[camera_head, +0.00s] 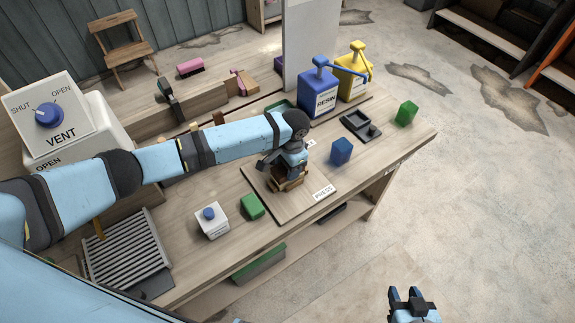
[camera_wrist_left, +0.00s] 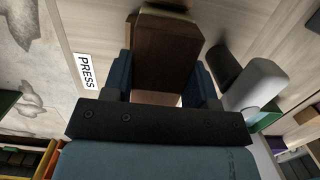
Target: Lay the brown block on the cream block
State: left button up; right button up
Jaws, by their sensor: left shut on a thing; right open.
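The brown block (camera_head: 287,184) is between the fingers of my left gripper (camera_head: 284,170), over the wooden board marked PRESS (camera_head: 320,208). In the left wrist view the brown block (camera_wrist_left: 166,50) fills the space between the two dark blue fingers of my left gripper (camera_wrist_left: 163,85). A thin pale tan edge (camera_wrist_left: 165,7) shows past the block's far end; it may be the cream block, which is otherwise hidden. I cannot tell whether the brown block touches it. My right gripper (camera_head: 409,296) is open and empty over the floor, away from the bench.
A green block (camera_head: 252,206) and a white box with a blue knob (camera_head: 211,224) stand left of the board. A blue block (camera_head: 341,151), black tray (camera_head: 361,127) and green block (camera_head: 405,113) stand right. Blue RESIN (camera_head: 318,95) and yellow (camera_head: 352,72) cans stand behind.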

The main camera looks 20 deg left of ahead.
pick_arm(q)
jog(key=shift+p, duration=0.45)
jog(key=shift+f, duration=0.35)
dwell(0.9)
jog(key=o, duration=1.3)
jog(key=shift+o, duration=0.2)
jog(key=shift+r, duration=0.15)
notch_tip(320, 180, up, 3)
jog(key=p, duration=0.3)
jog(key=shift+r+p, duration=0.55)
jog(key=shift+r, duration=1.8)
